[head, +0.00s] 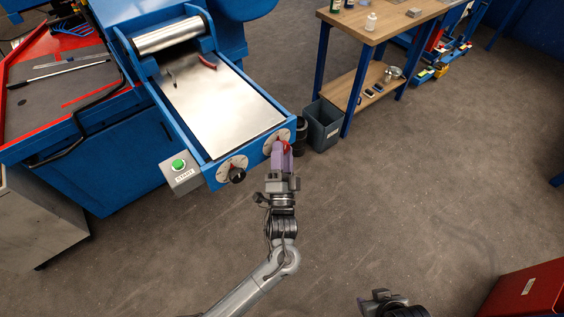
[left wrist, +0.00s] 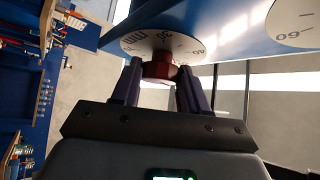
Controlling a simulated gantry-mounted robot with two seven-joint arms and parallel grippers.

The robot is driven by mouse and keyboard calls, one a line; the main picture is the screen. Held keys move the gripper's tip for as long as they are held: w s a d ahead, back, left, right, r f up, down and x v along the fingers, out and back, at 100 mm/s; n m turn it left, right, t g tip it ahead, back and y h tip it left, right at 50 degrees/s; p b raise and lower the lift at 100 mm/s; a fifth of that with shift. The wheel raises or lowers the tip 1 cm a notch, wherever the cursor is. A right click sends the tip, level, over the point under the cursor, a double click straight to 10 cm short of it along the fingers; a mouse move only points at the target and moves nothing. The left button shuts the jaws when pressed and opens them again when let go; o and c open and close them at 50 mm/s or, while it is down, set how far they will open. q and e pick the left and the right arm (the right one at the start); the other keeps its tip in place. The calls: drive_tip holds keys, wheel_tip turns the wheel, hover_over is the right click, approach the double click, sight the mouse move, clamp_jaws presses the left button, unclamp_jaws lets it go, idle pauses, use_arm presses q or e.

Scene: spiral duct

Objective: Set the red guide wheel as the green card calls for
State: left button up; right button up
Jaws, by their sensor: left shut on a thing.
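The red guide wheel (head: 288,146) is on the blue machine's front panel, in front of the right-hand white dial (head: 277,138). My left gripper (head: 282,150) is shut on it, and its purple fingers hide much of it in the head view. In the left wrist view the red wheel (left wrist: 160,69) sits between the two fingertips, below a dial (left wrist: 150,42) marked in mm. I cannot read its setting. My right gripper (head: 382,298) is at the bottom edge, partly cut off, apart from everything. I cannot make out a green card.
A black knob (head: 237,175) sits on the left-hand dial (head: 231,165). A green start button (head: 178,164) is on a grey box at the machine's corner. A metal sheet (head: 220,105) lies on the bed. A dark bin (head: 322,124) stands close right. The floor in front is clear.

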use_arm(q)
drive_tip(key=shift+n, duration=0.3)
drive_tip(key=o, duration=1)
drive_tip(key=shift+o, duration=0.2)
drive_tip(key=v, duration=1.1)
drive_tip(key=shift+w+f, duration=0.1)
drive_tip(key=shift+w, duration=0.1)
